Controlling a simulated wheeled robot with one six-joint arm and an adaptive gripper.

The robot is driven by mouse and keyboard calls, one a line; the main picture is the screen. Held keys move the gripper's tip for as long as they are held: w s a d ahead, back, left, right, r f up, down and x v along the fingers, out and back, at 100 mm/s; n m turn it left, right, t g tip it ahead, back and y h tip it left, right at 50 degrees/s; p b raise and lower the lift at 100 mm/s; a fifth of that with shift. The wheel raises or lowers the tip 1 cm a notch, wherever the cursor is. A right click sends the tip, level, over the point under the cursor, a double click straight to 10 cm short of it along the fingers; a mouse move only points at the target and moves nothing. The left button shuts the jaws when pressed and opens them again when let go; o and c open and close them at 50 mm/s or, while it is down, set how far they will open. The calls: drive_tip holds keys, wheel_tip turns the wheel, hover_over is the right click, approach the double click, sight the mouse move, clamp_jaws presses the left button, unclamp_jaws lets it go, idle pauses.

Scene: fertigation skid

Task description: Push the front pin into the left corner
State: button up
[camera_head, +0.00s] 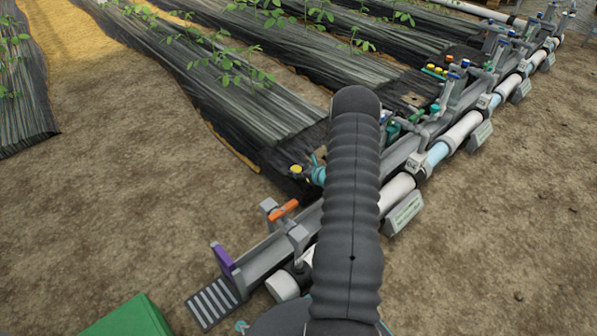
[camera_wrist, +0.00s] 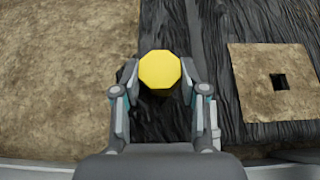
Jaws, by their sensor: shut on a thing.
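My gripper (camera_wrist: 159,76) is shut on a pin with a yellow eight-sided head (camera_wrist: 159,69), one finger on each side of it. In the wrist view the pin is over the left edge of the black film (camera_wrist: 160,118), with bare soil to its left. The pin's shaft is hidden below the head, so I cannot tell whether it touches the film or soil. In the head view the yellow head (camera_head: 296,169) shows near the front end of the film bed, and my gripper (camera_head: 312,174) is mostly hidden behind my arm.
A brown square with a dark square hole (camera_wrist: 262,90) lies on the film to the right. Pipework (camera_head: 398,190) with valves and signs runs along the bed ends. A rail with an orange handle (camera_head: 284,210) and a green box (camera_head: 128,318) are in front. Soil at left is clear.

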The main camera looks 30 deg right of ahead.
drive_tip(key=shift+s+f, duration=0.1)
drive_tip(key=shift+f, duration=0.4)
idle(0.4)
drive_tip(key=o, duration=1)
drive_tip(key=shift+r+p, duration=1.75)
drive_tip(key=shift+r, duration=2.25)
